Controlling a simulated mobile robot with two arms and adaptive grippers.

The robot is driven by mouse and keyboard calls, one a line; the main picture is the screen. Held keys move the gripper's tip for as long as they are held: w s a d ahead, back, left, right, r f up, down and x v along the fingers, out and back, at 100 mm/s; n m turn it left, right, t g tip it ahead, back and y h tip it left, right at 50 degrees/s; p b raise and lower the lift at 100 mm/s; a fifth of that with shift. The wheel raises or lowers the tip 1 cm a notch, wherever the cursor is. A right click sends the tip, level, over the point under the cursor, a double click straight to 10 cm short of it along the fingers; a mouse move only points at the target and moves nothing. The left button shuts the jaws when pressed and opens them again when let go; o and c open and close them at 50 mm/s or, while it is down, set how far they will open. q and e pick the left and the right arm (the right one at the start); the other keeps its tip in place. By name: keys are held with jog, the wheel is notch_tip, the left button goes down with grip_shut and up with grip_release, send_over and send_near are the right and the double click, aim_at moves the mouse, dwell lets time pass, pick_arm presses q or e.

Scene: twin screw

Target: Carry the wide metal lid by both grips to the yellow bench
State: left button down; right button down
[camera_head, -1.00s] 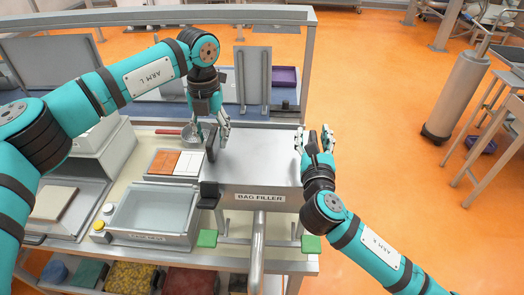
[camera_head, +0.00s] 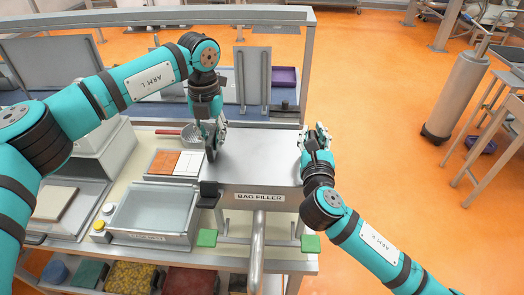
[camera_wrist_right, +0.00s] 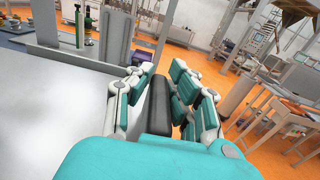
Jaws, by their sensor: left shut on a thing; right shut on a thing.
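The wide metal lid (camera_head: 260,157) is a flat grey plate lying on the bag filler (camera_head: 259,197), with a dark upright grip at each side. My left gripper (camera_head: 213,138) is shut on the left grip (camera_head: 210,154), and its fingers partly cover that grip. My right gripper (camera_head: 315,138) is shut on the right grip at the lid's right edge. In the right wrist view the black right grip (camera_wrist_right: 158,106) sits between my finger pads, with the lid (camera_wrist_right: 48,108) to its left. A pale yellow bench top (camera_head: 137,160) shows left of the filler.
A metal pipe (camera_head: 258,240) and green pads (camera_head: 310,244) are in front. Orange floor to the right is open near the filler.

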pick_arm(q)
jog(key=shift+r, duration=0.2)
pick_arm(e)
jog(key=shift+r, duration=0.15)
